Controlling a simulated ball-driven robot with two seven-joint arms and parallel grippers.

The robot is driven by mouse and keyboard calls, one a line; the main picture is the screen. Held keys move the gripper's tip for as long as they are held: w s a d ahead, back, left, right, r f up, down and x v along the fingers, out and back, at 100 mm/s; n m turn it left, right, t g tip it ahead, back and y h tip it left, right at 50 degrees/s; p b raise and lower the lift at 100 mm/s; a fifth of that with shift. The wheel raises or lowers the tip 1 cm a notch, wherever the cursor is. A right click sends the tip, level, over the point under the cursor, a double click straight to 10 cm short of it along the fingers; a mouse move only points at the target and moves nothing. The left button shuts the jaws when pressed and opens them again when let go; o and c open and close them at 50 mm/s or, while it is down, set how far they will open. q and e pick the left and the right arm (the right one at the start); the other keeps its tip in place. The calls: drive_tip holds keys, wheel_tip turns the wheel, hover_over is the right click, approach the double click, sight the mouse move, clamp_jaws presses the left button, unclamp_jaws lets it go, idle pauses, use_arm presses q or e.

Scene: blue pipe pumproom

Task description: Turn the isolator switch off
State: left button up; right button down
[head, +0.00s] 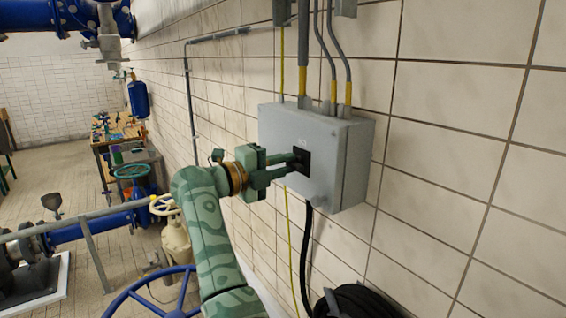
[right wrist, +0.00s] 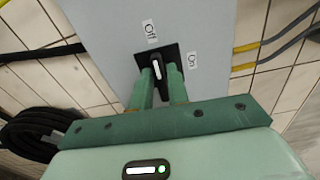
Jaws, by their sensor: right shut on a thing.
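The isolator switch is on the front of a grey wall box (head: 345,160). Its black plate (head: 305,153) is partly hidden by my fingers in the head view. In the right wrist view, the switch handle (right wrist: 157,68) shows a white bar lying roughly in line with the "Off" label (right wrist: 151,31). The "On" label (right wrist: 193,60) is to the right of it. My right gripper (head: 297,161) reaches the plate from the left, shut on the handle, with its two fingers (right wrist: 160,80) on either side. My left gripper is not in view.
Grey conduits (head: 330,50) with yellow ends enter the box top. A black cable (head: 306,250) hangs below to a coiled black hose (head: 358,302). A blue handwheel (head: 150,295) and a grey rail (head: 100,215) are at the lower left. The tiled wall to the right is bare.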

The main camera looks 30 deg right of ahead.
drive_tip(key=c, duration=1.5)
unclamp_jaws()
drive_tip(key=shift+s+a+b, duration=0.2)
drive_tip(key=shift+a+b, duration=0.5)
drive_tip(key=shift+a, duration=2)
drive_tip(key=shift+s+a+b, duration=0.15)
drive_tip(key=shift+a+b, duration=0.6)
drive_tip(key=shift+a, duration=1.95)
drive_tip(key=shift+s+a+b, duration=0.2)
drive_tip(key=shift+a+b, duration=0.5)
drive_tip(key=shift+a, duration=2)
